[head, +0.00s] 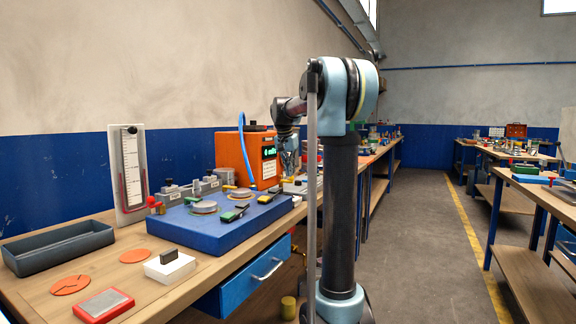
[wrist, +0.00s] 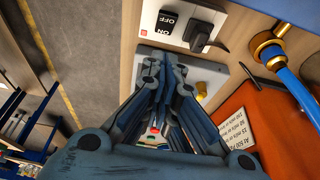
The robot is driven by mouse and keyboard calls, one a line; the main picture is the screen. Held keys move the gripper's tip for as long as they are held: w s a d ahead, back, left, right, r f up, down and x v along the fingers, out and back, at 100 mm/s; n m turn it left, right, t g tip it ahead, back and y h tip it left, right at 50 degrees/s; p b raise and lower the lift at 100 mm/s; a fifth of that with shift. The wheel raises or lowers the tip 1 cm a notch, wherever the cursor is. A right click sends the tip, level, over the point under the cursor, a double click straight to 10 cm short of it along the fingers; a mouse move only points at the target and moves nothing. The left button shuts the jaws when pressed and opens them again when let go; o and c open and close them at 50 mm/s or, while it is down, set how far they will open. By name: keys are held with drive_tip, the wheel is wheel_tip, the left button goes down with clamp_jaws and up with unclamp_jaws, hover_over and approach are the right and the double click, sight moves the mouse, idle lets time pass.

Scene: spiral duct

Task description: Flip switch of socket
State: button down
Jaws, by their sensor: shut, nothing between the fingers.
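The white socket (wrist: 228,14) shows at the top of the wrist view. It carries a switch (wrist: 166,24) marked OFF and ON, with a black plug (wrist: 202,33) beside it. I cannot tell which way the switch is set. My gripper (wrist: 165,76) is shut and empty. In the wrist picture its fingertips lie just below the switch, over a grey plate; I see no touch on the switch. In the head view my gripper (head: 289,165) hangs in front of the orange box, and the socket cannot be made out clearly there.
The grey plate (wrist: 212,76) has a yellow knob (wrist: 201,90). The orange box (head: 236,155) and a blue hose with a brass fitting (wrist: 268,50) are close by. A blue platform (head: 215,238) with several parts stands on the bench. The aisle (head: 420,230) is clear.

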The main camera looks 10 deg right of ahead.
drive_tip(key=x, duration=0.3)
drive_tip(key=shift+f, duration=0.15)
drive_tip(key=f, duration=0.2)
drive_tip(key=s+f, duration=0.1)
drive_tip(key=shift+a, duration=0.35)
drive_tip(key=shift+s+a+f, duration=0.15)
drive_tip(key=shift+s+f, duration=0.1)
drive_tip(key=shift+f, duration=0.15)
